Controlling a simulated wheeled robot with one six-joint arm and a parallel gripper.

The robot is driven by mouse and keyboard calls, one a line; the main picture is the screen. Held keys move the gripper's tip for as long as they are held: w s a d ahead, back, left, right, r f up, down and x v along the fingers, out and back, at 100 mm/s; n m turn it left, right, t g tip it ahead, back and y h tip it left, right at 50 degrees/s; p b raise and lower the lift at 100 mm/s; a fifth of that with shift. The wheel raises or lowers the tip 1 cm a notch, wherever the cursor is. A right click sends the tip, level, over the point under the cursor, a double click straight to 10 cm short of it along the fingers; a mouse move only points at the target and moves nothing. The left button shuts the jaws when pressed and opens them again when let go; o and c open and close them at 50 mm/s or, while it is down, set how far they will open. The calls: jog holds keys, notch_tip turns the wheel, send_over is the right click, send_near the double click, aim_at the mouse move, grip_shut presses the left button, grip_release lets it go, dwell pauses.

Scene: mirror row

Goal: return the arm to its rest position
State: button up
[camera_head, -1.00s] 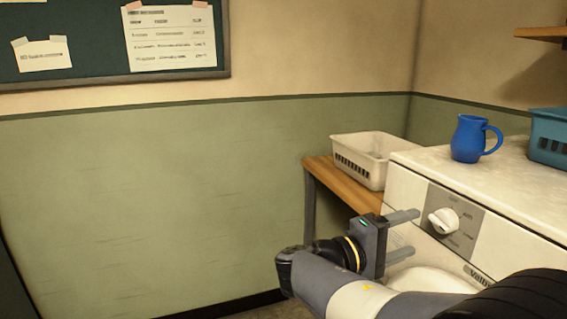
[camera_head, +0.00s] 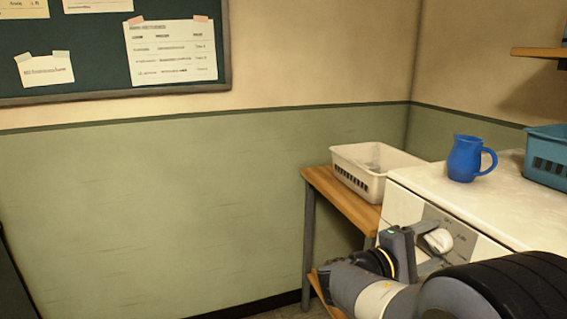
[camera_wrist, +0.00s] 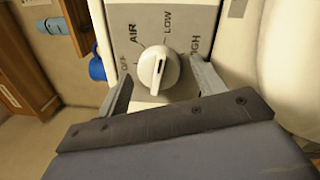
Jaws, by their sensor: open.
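My gripper (camera_head: 432,250) is at the front of the white machine, close to its white dial (camera_head: 437,240). In the wrist view the open jaws (camera_wrist: 160,85) stand on either side of the dial (camera_wrist: 158,70), with nothing between them touching it that I can make out. The dial's panel reads OFF, AIR, LOW and HIGH, partly hidden by a finger. The dial's dark mark points up the panel, between AIR and LOW. My arm reaches in from the lower right in the head view.
A blue mug (camera_head: 465,160) and a teal basket (camera_head: 547,160) stand on the machine's white top (camera_head: 500,205). A white basket (camera_head: 358,182) sits on a wooden table (camera_head: 340,200) to the left. The green wall (camera_head: 150,220) further left has clear space before it.

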jog(key=shift+r+n+t+p, duration=0.15)
jog(key=shift+n+t+p, duration=0.15)
jog(key=shift+n+p, duration=2.85)
jog(key=n+p, duration=0.2)
jog(key=p, duration=0.5)
jog(key=shift+s+n+y, duration=0.15)
jog(key=shift+n+y, duration=0.1)
jog(key=shift+y, duration=0.05)
jog(key=n+p, duration=0.3)
jog(key=p, duration=0.2)
jog(key=n+p, duration=0.3)
jog(key=p, duration=0.2)
jog(key=shift+s+n+t+y+p, duration=0.1)
jog(key=shift+n+t+y+p, duration=0.2)
jog(key=shift+n+y+p, duration=0.1)
jog(key=shift+n+p, duration=0.6)
jog(key=shift+p, duration=0.2)
jog(key=shift+d, duration=0.1)
jog(key=shift+f+n, duration=0.2)
jog(key=shift+n, duration=0.1)
